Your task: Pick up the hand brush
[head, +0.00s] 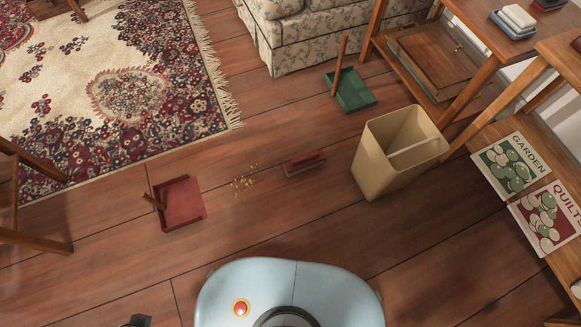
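The hand brush (305,163) is a small reddish-brown block lying on the wooden floor, ahead of my body and left of the beige bin. Its bristles and handle are too small to make out clearly. A dark piece of my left gripper or arm (137,321) just shows at the bottom edge, well away from the brush. Its fingers cannot be made out. Nothing touches the brush.
Crumbs (245,182) lie between the brush and a red dustpan (184,207). A beige bin (378,168) stands right of the brush. A green dustpan (352,92) lies farther back near the sofa (320,38). Wooden shelves with books (508,166) line the right; a rug (110,75) lies left.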

